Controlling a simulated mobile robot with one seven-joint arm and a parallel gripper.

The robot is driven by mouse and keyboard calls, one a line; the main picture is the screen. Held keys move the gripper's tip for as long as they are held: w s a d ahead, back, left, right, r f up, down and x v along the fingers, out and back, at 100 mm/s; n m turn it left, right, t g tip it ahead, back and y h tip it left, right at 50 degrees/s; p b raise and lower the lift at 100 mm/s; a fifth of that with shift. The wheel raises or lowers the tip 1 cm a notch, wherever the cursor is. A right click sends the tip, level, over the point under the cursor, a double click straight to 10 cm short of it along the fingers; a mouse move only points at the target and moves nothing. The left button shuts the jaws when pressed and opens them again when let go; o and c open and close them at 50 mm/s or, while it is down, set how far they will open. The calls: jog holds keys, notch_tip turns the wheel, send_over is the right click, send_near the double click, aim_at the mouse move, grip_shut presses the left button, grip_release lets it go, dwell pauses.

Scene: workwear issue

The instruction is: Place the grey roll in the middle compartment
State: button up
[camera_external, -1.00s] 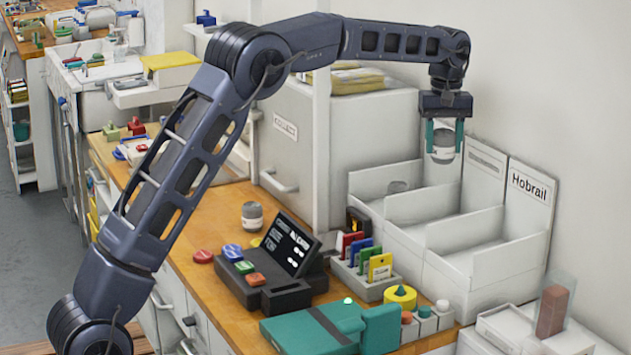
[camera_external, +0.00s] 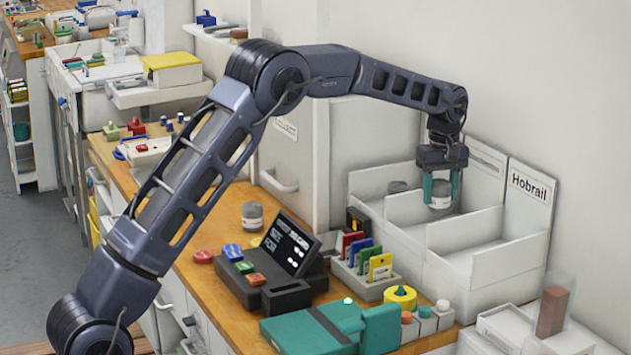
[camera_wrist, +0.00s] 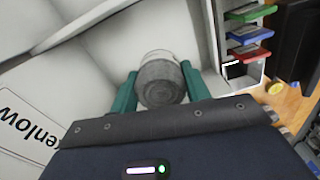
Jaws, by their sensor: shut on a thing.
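My gripper (camera_external: 441,190) is shut on the grey roll (camera_external: 440,196), which has a pale band and stands roughly upright between the teal fingers. It also shows in the wrist view (camera_wrist: 162,82), between the fingers. The white three-compartment bin (camera_external: 470,262) stands against the wall at the right. The roll is low at the middle compartment (camera_external: 415,208), between its partitions. I cannot tell whether it touches the floor there.
The front compartment, by the "Hobrail" sign (camera_external: 531,188), looks empty. A similar grey roll (camera_external: 252,215) stands on the counter. A rack of coloured cards (camera_external: 366,268) is close in front of the bin.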

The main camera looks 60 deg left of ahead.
jog(key=shift+f, duration=3.15)
jog(key=shift+f, duration=0.15)
jog(key=o, duration=1)
